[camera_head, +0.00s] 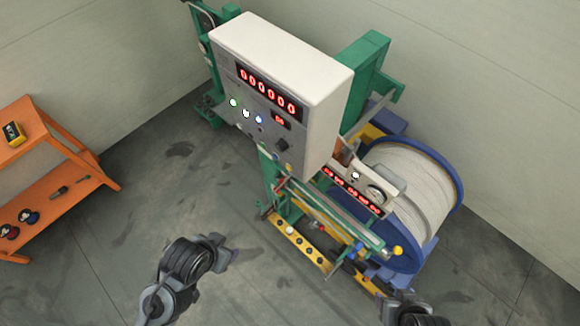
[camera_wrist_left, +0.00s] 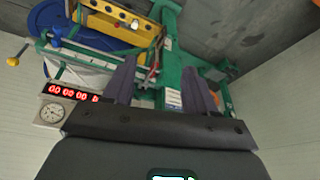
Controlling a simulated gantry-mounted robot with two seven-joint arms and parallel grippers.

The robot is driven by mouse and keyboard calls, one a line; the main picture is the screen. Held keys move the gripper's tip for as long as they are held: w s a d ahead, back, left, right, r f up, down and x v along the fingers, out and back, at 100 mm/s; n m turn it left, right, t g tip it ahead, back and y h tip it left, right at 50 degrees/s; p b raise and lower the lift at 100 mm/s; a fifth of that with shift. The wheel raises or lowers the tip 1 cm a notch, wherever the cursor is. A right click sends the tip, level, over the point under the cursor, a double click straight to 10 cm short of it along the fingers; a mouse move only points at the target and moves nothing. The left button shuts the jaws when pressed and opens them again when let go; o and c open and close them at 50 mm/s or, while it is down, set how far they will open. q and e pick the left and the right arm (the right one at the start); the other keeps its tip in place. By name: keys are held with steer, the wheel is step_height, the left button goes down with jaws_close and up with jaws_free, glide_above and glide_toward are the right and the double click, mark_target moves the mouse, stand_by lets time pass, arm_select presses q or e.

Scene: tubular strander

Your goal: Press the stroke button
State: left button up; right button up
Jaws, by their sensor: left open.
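The white control box (camera_head: 270,85) carries a red digit display, a row of small lit round buttons (camera_head: 246,113) and a dark knob. Below it, a smaller panel (camera_head: 345,184) has red digits, a white round button (camera_head: 355,175) and a dial. A yellow bar (camera_head: 300,245) with several small round buttons sits low at the front; it also shows in the left wrist view (camera_wrist_left: 108,20). I cannot read which button is the stroke button. My left gripper (camera_head: 222,248) is open, empty and apart from the machine; its spread fingers show in the left wrist view (camera_wrist_left: 160,85). My right gripper (camera_head: 405,308) is partly cut off below.
A blue-flanged spool (camera_head: 408,185) of pale strand stands right of the panels. Green frame parts (camera_head: 365,60) stand behind the box. An orange shelf (camera_head: 50,180) with small tools is at the left. The floor between shelf and machine is clear.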

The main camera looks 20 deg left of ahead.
arm_select(q)
steer(key=shift+w, duration=0.1)
steer(key=c, duration=0.5)
steer(key=w+r+m+t, duration=0.1)
steer(key=w, duration=0.1)
steer(key=w+r+m+t, duration=0.1)
steer(key=w+t, duration=0.1)
steer(key=w+r+m+t, duration=0.1)
steer(key=w+m, duration=0.1)
steer(key=shift+w+d+h, duration=0.2)
steer(key=shift+d+h, duration=0.2)
jaws_close()
steer(key=w+m+t+h+b, duration=0.5)
steer(key=w+m+t+b, duration=0.35)
steer(key=m+b, duration=0.55)
step_height(320, 180, down, 8)
steer(key=m+h+b, duration=0.2)
steer(key=m+b, duration=0.1)
steer(key=b, duration=0.5)
steer(key=shift+s+f, duration=0.15)
steer(key=shift+s, duration=0.1)
steer(key=shift+a, duration=0.1)
